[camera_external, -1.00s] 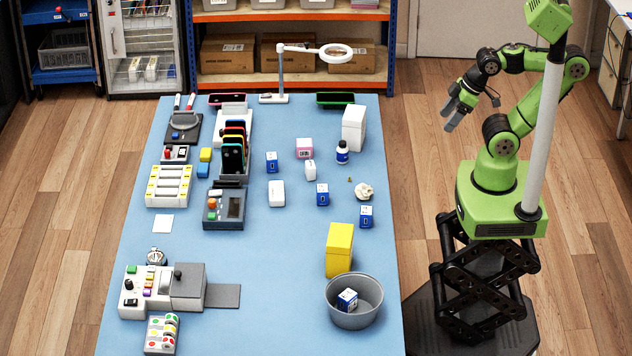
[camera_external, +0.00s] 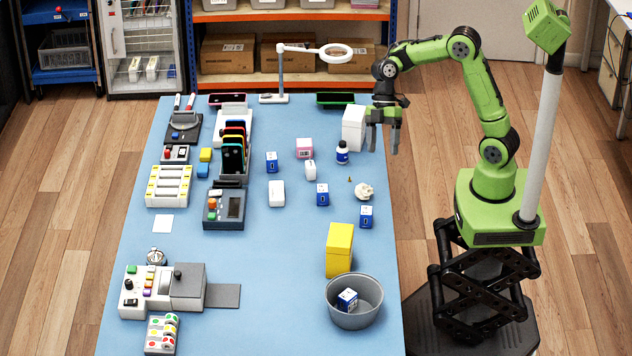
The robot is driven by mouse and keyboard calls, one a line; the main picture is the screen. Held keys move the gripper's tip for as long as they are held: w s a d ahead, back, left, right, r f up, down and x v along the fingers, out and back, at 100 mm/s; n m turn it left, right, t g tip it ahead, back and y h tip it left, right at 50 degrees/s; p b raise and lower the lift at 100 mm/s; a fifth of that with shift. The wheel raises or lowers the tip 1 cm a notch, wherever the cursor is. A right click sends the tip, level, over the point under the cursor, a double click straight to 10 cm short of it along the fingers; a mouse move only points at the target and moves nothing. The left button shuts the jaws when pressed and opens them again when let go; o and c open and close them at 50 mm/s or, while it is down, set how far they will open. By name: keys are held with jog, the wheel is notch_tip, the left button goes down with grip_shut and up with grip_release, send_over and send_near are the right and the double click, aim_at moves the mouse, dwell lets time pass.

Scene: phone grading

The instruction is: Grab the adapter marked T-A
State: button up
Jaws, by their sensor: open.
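Several small blue-and-white adapters are on the blue table: one left of centre (camera_external: 271,162), one in the middle (camera_external: 322,195), one near the right edge (camera_external: 366,217), and one inside the grey bowl (camera_external: 347,299). A pink-and-white block (camera_external: 304,149) and plain white blocks (camera_external: 276,193) stand among them. The markings are too small to read, so I cannot tell which is T-A. My gripper (camera_external: 384,148) is open and empty, fingers pointing down, above the table's right edge beside the tall white box (camera_external: 353,128). It is apart from all the adapters.
A phone rack (camera_external: 232,160) and devices fill the left. A lamp (camera_external: 281,75) stands at the back. The front middle is clear.

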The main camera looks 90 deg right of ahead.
jog(key=w+d+f+n+y, duration=0.3)
jog(key=d+f+y, duration=0.15)
jog(key=f, duration=0.25)
jog(key=n+t+y+b, duration=0.1)
jog(key=n+y+b, duration=0.1)
jog(key=n+y, duration=0.1)
send_near(366, 217)
jog(key=b+x, duration=0.2)
jog(key=f+b+x, duration=0.1)
jog(key=x, duration=0.1)
jog(key=shift+a+f+b, duration=0.15)
jog(key=shift+f+b, duration=0.05)
jog(key=shift+b, duration=0.2)
jog(key=shift+r, duration=0.1)
jog(key=c, duration=1.1)
